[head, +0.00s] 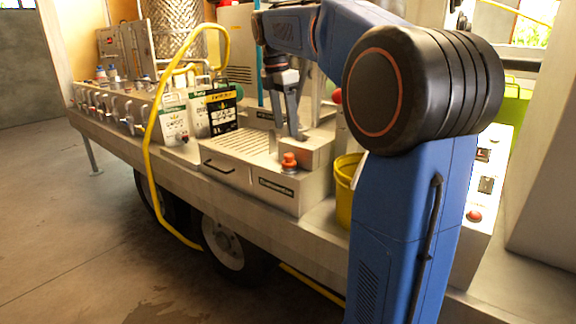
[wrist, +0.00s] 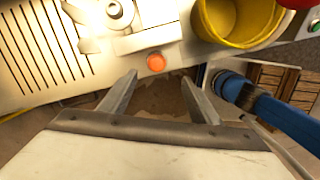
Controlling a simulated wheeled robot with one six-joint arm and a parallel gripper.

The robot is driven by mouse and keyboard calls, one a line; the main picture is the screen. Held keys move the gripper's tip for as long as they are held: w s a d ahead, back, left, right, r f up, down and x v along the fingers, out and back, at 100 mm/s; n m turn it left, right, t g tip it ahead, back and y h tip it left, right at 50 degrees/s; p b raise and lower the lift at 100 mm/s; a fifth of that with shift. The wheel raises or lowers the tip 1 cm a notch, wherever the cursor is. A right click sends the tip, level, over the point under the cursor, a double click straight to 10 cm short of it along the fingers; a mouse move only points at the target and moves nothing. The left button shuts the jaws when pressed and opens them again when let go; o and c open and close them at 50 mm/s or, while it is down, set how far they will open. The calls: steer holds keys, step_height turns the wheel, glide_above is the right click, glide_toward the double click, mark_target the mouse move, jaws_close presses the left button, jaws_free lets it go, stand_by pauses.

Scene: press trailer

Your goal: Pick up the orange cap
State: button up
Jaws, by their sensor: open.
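The orange cap (head: 289,161) sits on top of a light grey box at the trailer's edge, in front of a raised block (head: 306,151). In the wrist view the cap (wrist: 156,62) is a small orange disc close to the edge of the pale surface. My gripper (wrist: 164,85) is open and empty, its two fingers pointing toward the cap with the cap just beyond and between their tips. In the head view my gripper (head: 294,137) is above and behind the cap, apart from it, near the block.
A yellow bucket (head: 346,190) stands right of the box; it shows in the wrist view (wrist: 238,18). White and black cards (head: 222,110) stand to the left, near a row of taps (head: 118,108). A yellow hose (head: 150,150) hangs over the trailer edge. The slatted top (head: 238,146) is clear.

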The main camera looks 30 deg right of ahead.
mark_target(289, 155)
steer(key=f, duration=0.4)
steer(key=d+f, duration=0.1)
steer(key=f, duration=0.1)
steer(key=shift+f, duration=0.25)
steer(key=shift+w+d+f, duration=0.1)
steer(key=shift+d+f, duration=0.05)
steer(key=shift+f, duration=0.7)
steer(key=shift+w+d+f, duration=0.1)
steer(key=shift+d+f, duration=0.05)
steer(key=shift+f, duration=0.75)
steer(key=shift+w+d+f, duration=0.1)
steer(key=shift+d+f, duration=0.05)
steer(key=shift+f, duration=0.7)
steer(key=c, duration=1.2)
